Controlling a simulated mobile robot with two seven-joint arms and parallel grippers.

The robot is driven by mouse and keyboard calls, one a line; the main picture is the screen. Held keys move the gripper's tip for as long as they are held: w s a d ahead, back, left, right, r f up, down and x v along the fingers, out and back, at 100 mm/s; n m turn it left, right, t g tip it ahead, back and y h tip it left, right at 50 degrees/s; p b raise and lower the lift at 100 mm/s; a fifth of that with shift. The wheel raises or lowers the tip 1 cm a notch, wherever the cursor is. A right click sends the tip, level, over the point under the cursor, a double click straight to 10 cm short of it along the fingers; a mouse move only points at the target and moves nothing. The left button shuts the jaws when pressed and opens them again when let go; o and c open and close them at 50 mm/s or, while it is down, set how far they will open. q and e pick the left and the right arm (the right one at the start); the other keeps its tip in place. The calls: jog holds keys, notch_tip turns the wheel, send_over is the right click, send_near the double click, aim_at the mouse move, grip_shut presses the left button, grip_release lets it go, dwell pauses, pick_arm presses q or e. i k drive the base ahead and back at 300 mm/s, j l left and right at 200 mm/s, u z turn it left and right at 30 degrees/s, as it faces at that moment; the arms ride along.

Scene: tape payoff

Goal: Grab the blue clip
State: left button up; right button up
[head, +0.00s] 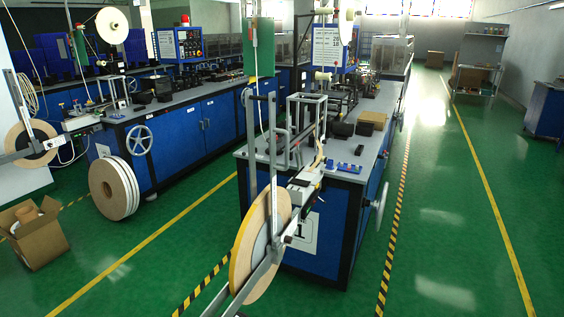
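Small blue pieces (343,166) lie on the grey top of the near machine bench (374,176), close to its front right corner. They are too small to tell apart clearly, and I cannot tell which is the blue clip. Nothing is seen holding them. Neither of my grippers shows in the head view.
A large tape reel (247,246) on metal bars stands at the bench's front left. Dark blocks (343,130) and a tan box (372,119) sit behind the blue pieces. A cardboard box (38,240) is on the left floor. The green floor right of the bench is clear.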

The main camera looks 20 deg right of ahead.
aim_at(330, 163)
jog(key=i+l+u, duration=0.1)
jog(key=l+u, duration=0.55)
jog(key=l, duration=0.15)
jog(key=i+l+u, duration=0.15)
jog(key=l, duration=0.8)
jog(key=k, duration=0.05)
